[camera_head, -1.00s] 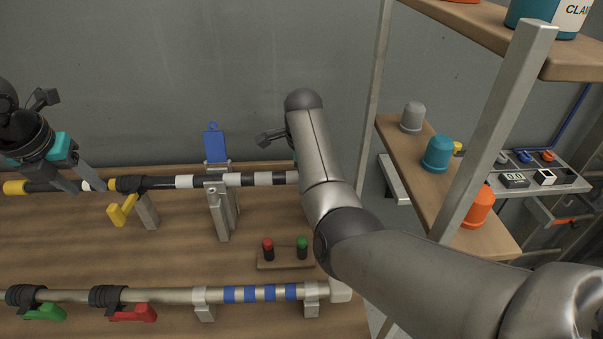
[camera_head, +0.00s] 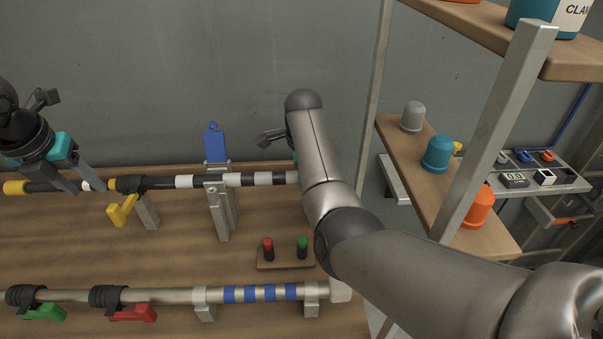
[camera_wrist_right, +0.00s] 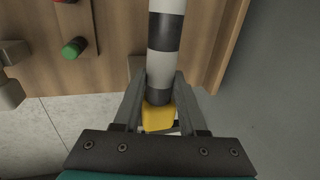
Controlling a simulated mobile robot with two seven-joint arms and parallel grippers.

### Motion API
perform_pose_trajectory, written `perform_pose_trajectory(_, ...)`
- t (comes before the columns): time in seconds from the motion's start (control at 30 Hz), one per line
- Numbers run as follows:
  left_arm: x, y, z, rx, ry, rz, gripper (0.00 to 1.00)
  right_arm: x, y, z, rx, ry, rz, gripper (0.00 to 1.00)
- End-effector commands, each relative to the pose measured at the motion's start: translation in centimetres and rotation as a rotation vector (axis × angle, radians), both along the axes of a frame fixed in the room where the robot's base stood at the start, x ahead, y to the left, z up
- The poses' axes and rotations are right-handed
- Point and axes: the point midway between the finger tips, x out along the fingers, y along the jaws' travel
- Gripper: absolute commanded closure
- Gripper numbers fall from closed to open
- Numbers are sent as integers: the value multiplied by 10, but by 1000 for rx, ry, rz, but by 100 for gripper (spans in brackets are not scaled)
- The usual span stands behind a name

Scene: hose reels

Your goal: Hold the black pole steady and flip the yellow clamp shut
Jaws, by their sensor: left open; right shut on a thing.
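The black pole with white bands (camera_head: 184,182) lies level across the back of the table and has yellow end caps. The yellow clamp (camera_head: 122,211) hangs below the pole from a black collar, its lever angled down. My left gripper (camera_head: 88,186) is open at the pole, left of the clamp, with its fingertips apart near a white band; I cannot tell if they touch it. My right gripper (camera_wrist_right: 159,112) is shut on the pole's right end, just by the yellow cap (camera_wrist_right: 158,117). In the head view my right arm hides that gripper.
A lower metal pole (camera_head: 170,296) with green (camera_head: 42,312) and red (camera_head: 133,313) clamps runs along the front. A metal post with a blue tab (camera_head: 215,142) stands mid-pole. A small block with red and green knobs (camera_head: 285,262) sits between. A shelf (camera_head: 460,215) stands right.

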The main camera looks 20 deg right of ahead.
Motion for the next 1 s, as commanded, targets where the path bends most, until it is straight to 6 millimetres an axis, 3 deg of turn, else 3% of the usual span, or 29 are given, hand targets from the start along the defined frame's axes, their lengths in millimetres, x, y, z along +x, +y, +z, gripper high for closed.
perform_pose_trajectory(0.87, 0, 0, 0, 0, 0, 0, 50, 0, 0, 0, 0, 0, 0, 100)
perform_pose_trajectory(1.0, 0, 0, 0, 0, 0, 0, 62, 0, 0, 0, 0, 0, 0, 100)
